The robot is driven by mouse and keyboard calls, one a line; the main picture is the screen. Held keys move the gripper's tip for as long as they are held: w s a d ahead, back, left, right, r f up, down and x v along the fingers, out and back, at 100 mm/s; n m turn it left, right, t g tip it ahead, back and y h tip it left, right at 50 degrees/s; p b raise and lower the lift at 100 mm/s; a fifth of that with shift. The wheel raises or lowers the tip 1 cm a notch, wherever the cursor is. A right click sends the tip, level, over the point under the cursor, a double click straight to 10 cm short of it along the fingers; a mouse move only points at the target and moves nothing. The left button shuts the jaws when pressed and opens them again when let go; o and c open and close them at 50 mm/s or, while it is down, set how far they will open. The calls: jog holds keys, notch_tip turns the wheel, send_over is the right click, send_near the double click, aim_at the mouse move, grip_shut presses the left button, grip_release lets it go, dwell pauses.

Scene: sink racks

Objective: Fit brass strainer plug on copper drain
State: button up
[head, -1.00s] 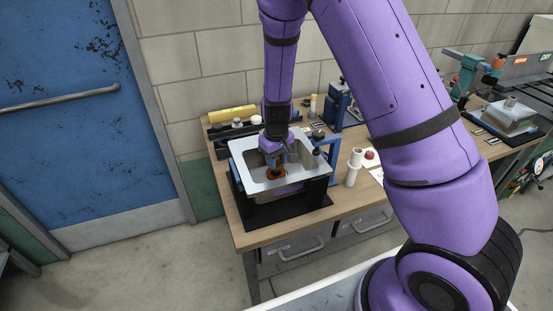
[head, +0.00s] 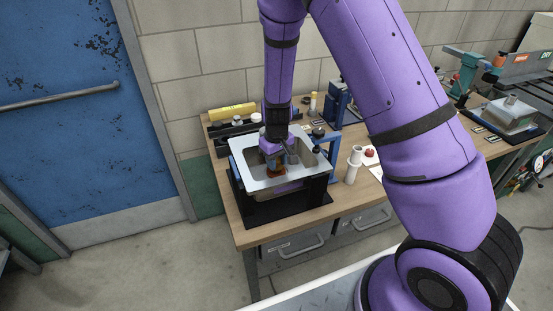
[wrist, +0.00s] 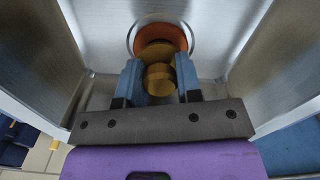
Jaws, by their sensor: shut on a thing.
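My gripper (wrist: 160,72) has its two blue fingers closed on the brass strainer plug (wrist: 160,82), a stepped round brass piece. In the wrist view the plug overlaps the near part of the copper drain (wrist: 174,31), an orange-brown disc in a round recess of the sink floor. Whether the plug touches the drain or hangs above it I cannot tell. In the head view my gripper (head: 274,160) reaches down into the steel sink (head: 253,175), over the copper patch. The plug is hard to make out there.
The sink sits in a black rack (head: 285,209) on a wooden bench (head: 256,236). Steel walls rise close on both sides of my gripper. White cylinders (head: 353,168) stand to the right, and a yellow tube (head: 232,113) lies behind.

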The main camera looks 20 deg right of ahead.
jog(key=shift+f, duration=0.6)
jog(key=o, duration=1)
notch_tip(320, 180, up, 11)
jog(key=shift+f, duration=0.1)
dwell(0.3)
